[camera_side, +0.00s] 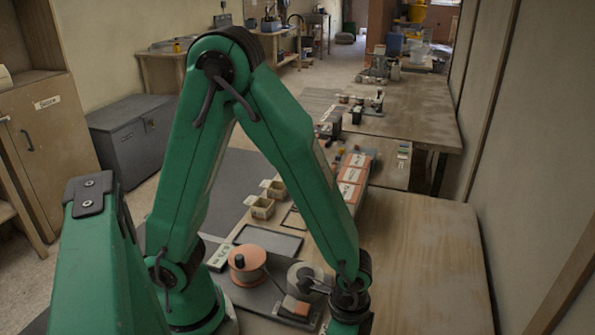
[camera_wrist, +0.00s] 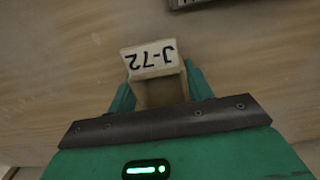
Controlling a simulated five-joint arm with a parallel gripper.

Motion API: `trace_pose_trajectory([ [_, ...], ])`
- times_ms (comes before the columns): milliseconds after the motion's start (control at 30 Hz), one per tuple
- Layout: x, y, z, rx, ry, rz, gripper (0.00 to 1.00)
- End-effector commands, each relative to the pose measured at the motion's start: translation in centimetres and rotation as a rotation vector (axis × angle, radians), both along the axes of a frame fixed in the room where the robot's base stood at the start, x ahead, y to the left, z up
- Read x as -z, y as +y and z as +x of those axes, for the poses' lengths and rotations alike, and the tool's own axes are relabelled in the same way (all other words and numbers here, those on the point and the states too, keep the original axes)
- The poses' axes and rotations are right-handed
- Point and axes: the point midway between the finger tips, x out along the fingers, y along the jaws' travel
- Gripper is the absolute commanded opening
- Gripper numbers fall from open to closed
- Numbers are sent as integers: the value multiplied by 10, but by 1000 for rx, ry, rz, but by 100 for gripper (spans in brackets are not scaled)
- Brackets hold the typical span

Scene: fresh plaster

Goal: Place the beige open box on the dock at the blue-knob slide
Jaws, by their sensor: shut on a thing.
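My gripper (camera_wrist: 160,92) is shut on a beige open box (camera_wrist: 150,58) in the wrist view. The box has a white label reading J-72, upside down in this view. Its open hollow faces the camera, between my green fingers. In the side view my wrist is at the bottom edge, and the fingers and held box are out of sight. Two similar beige open boxes, a nearer one (camera_side: 261,207) and a farther one (camera_side: 274,188), stand left of my forearm. I cannot make out a blue knob or the dock in either view.
An orange spool (camera_side: 247,262) and a grey device with an orange block (camera_side: 296,305) stand left of my wrist. A dark tray (camera_side: 268,240) lies behind them. Orange boxes with white labels (camera_side: 350,180) stand farther back. The wooden tabletop (camera_side: 425,260) at right is clear.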

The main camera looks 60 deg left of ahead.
Motion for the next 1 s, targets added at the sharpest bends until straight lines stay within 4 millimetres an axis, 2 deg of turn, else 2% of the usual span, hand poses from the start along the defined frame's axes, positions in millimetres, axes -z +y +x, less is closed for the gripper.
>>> trace_pose_trajectory([
  [200,3,0,0,0,1,1,25],
  [233,3,0,0,0,0,0,56],
  [300,3,0,0,0,0,0,70],
  [333,3,0,0,0,0,0,72],
  [767,0,0,0,0,-1,-1,72],
  [1000,-13,0,1,0,-4,-2,72],
])
